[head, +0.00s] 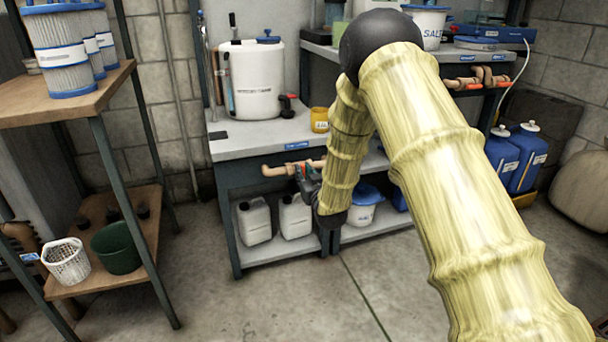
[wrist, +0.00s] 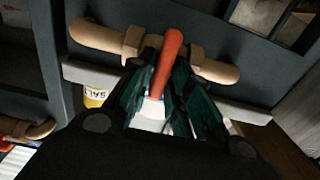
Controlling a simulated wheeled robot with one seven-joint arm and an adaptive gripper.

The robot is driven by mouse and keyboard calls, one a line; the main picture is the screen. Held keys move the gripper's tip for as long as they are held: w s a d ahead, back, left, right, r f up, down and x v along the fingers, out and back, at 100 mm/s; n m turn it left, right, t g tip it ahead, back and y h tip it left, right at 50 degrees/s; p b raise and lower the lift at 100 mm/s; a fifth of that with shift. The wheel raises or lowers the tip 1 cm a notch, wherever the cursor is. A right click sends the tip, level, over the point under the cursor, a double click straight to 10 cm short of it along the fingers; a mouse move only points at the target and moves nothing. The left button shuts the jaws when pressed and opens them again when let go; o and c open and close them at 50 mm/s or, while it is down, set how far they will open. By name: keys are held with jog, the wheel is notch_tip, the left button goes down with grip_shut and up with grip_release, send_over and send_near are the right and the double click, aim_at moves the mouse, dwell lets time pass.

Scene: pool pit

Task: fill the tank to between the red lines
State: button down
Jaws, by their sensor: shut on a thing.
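A white tank (head: 262,85) with a blue cap stands on the grey bench. A narrow upright strip or tube (head: 228,85) runs down its left side. I cannot make out the red lines or a liquid level. A tan pipe (head: 280,169) runs along the bench's front edge; it also shows in the wrist view (wrist: 98,36). On it is a valve with an orange-red lever (wrist: 168,62). My gripper (wrist: 158,98) has its dark green fingers closed around the lever. In the head view, my gripper (head: 306,180) is small and partly hidden by my arm.
A yellow pot (head: 320,120) stands on the bench. White jugs (head: 254,221) stand on the shelf below. Blue canisters (head: 525,158) are at the right. A wooden rack (head: 60,105) with filter cartridges stands at the left. The floor between rack and bench is clear.

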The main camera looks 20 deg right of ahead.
jog(key=shift+a+f+n+p, duration=0.1)
jog(key=shift+a+n+p, duration=0.05)
jog(key=shift+n+p, duration=1.2)
jog(key=shift+a+n+p, duration=0.15)
jog(key=shift+n+p, duration=0.75)
jog(key=shift+n, duration=0.85)
jog(key=c, duration=1.4)
grip_release()
jog(key=shift+c, duration=0.2)
jog(key=shift+s, duration=0.1)
jog(key=s, duration=1.2)
jog(key=shift+d, duration=0.2)
